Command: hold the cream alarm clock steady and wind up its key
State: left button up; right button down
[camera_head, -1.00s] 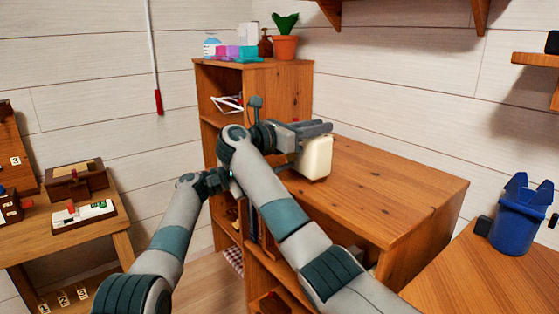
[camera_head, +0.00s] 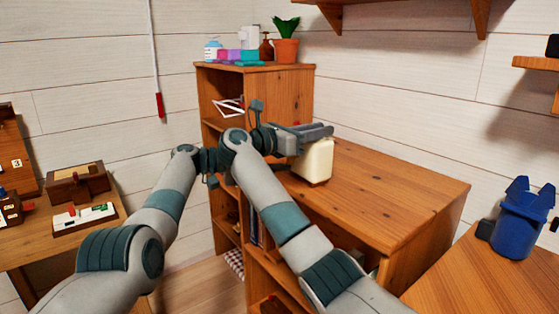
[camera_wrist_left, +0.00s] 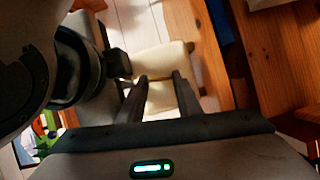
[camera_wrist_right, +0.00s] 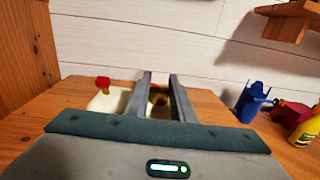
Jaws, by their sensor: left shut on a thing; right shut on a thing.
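The cream alarm clock (camera_head: 313,161) stands on the wooden cabinet top near its left end. It also shows in the left wrist view (camera_wrist_left: 160,60), and in the right wrist view (camera_wrist_right: 104,102) with a red knob (camera_wrist_right: 103,82) on top. My right gripper (camera_head: 325,131) is at the clock's upper side; its fingers (camera_wrist_right: 158,82) are shut around a small brass-coloured piece (camera_wrist_right: 158,99), which looks like the key. My left gripper (camera_wrist_left: 160,76) has its fingers closed on the cream body. In the head view it is mostly hidden behind my right arm.
The cabinet top (camera_head: 400,185) is bare right of the clock. A taller shelf (camera_head: 285,95) with a potted plant (camera_head: 286,45) stands behind. A blue container (camera_head: 518,225) is on the right-hand table. My two arms are close together near the clock.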

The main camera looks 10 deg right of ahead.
pick_arm(q)
jog(key=shift+m, duration=0.3)
jog(key=o, duration=1)
jog(key=shift+o, duration=0.2)
jog(key=shift+r, duration=0.1)
jog(key=shift+a, duration=0.1)
jog(key=a, duration=0.8)
jog(key=shift+r, duration=0.15)
